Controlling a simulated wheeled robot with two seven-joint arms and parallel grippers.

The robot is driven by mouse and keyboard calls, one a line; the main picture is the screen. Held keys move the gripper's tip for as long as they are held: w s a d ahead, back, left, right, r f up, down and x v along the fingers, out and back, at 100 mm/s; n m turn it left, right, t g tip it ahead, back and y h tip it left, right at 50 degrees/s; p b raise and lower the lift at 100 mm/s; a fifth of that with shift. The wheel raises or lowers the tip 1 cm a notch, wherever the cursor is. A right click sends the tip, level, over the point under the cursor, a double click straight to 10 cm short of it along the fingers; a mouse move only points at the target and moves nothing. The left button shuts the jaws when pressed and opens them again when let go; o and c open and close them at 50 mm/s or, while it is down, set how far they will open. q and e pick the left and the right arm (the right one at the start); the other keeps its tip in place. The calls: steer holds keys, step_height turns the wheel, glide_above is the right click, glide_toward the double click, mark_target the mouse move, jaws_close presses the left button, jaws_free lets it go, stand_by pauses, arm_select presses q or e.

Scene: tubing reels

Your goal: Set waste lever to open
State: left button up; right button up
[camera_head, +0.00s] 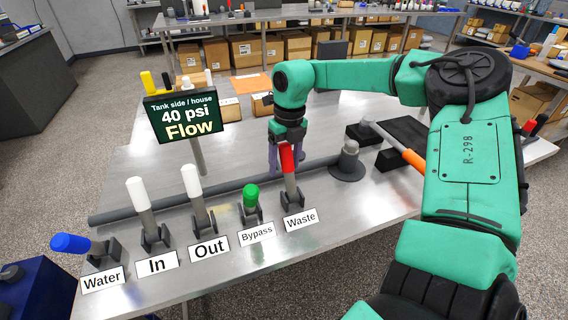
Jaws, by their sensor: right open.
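The waste lever (288,160) has a red handle and stands close to upright on its base, behind the label "Waste" (300,219). My right gripper (285,168) points down from above, with its fingers around the red handle. The fingers look apart, and I cannot tell whether either one touches the handle. The gripper body hides the top of the handle. My left gripper is not in view.
To the left stand the green bypass lever (251,196), white out lever (195,190), white in lever (138,193) and tilted blue water lever (72,243). A sign (185,116) reads "40 psi Flow". A grey pipe (240,185) runs behind the levers. An orange-handled tool (400,150) lies right.

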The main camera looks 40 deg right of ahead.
steer(key=shift+s+f, duration=0.2)
steer(key=shift+f, duration=0.4)
jaws_close()
steer(key=shift+w+r, duration=0.1)
steer(key=shift+w, duration=0.05)
stand_by(0.8)
